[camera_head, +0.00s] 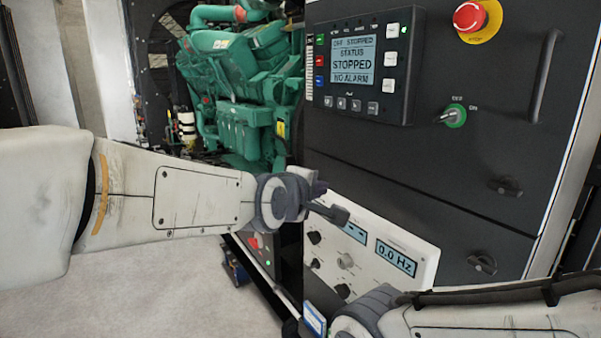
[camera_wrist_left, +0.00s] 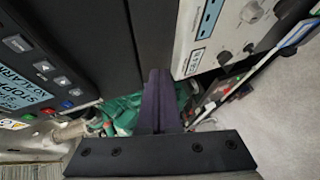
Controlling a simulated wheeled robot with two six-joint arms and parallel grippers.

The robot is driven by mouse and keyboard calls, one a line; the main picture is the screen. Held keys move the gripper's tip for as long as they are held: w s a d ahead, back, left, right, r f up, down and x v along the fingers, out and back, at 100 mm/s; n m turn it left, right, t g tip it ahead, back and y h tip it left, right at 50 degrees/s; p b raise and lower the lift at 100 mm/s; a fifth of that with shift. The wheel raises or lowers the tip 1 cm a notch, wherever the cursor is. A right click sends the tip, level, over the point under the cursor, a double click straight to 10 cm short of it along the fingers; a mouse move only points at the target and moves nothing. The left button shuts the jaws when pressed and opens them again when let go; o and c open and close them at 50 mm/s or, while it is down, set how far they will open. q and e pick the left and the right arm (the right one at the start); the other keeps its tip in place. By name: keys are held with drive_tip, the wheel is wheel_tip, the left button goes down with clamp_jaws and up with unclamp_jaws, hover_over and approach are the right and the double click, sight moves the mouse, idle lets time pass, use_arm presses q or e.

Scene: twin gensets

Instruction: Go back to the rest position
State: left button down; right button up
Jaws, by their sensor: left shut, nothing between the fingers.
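My left arm comes in from the left in the head view. Its gripper (camera_head: 338,213) is shut and empty, in front of the dark cabinet and at the upper left of the white meter panel (camera_head: 345,261). In the left wrist view the shut fingers (camera_wrist_left: 157,100) meet along one line, with nothing between them. My right arm shows at the lower right of the head view, but its gripper is out of the picture.
The cabinet carries a control screen (camera_head: 352,60) reading STOPPED, a red emergency button (camera_head: 469,17), a green-ringed switch (camera_head: 454,116) and a door handle (camera_head: 541,80). A green engine (camera_head: 245,85) stands behind. Grey floor (camera_head: 150,290) is clear at lower left.

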use_arm(q)
drive_tip(key=s+f+m+g+y, duration=0.1)
drive_tip(key=s+f+m+g, duration=0.7)
drive_tip(key=s+f, duration=0.55)
drive_tip(key=s+a+f+m+g+y, duration=0.1)
drive_tip(key=s+a+f+m, duration=0.1)
drive_tip(key=s, duration=0.4)
drive_tip(key=s+a+f+m+g+y, duration=0.1)
drive_tip(key=s+a+f+m+g, duration=0.1)
drive_tip(key=s+a+f+m, duration=0.1)
drive_tip(key=s+a+f+m+g+y, duration=0.2)
drive_tip(key=s+m, duration=0.4)
drive_tip(key=s, duration=0.3)
drive_tip(key=shift+a+f, duration=0.7)
drive_tip(key=shift+f, duration=0.25)
idle(0.5)
